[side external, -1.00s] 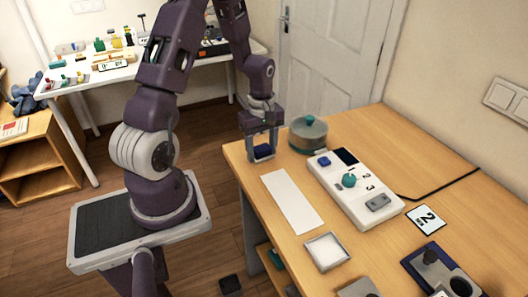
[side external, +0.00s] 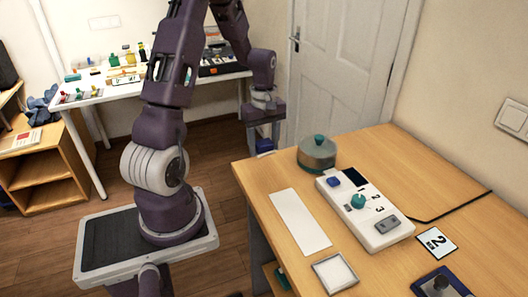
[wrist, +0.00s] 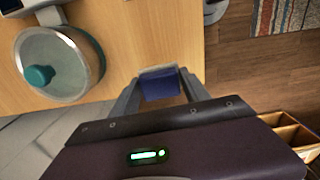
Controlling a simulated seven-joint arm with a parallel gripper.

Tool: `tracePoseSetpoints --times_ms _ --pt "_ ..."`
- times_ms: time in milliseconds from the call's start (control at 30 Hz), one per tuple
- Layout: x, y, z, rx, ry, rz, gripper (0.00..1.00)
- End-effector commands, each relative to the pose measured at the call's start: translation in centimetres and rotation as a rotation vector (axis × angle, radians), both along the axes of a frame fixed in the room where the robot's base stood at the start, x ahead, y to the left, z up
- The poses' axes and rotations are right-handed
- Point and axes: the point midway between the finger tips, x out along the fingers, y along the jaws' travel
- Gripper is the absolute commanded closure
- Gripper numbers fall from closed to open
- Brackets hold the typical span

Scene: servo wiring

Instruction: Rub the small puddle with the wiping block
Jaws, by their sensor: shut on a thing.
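My gripper (side external: 264,138) is shut on a dark blue block (side external: 265,146), which I take to be the wiping block. In the side view it hangs at the far left corner of the wooden table (side external: 420,165), apart from the tabletop. In the wrist view the block (wrist: 160,83) sits between both fingers, with its lower face partly hidden, and shows against the table near its edge. I cannot make out a puddle in either current view.
A round lidded pot (side external: 317,155) stands right of my gripper; it also shows in the wrist view (wrist: 60,62). A white control panel (side external: 372,222), a white strip (side external: 300,222) and a shallow white tray (side external: 335,273) lie nearer.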

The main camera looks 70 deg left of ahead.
Motion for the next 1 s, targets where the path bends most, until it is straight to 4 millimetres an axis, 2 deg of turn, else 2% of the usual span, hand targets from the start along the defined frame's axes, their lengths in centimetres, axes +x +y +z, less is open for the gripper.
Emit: tracePoseSetpoints --times_ms 400,900,1000 --pt "0.0 0.0 3.3 0.001 -0.002 0.000 0.84" --pt "0.0 0.0 3.3 0.000 -0.001 0.000 0.84" --pt "0.2 -0.9 3.5 -0.001 -0.001 -0.004 0.84"
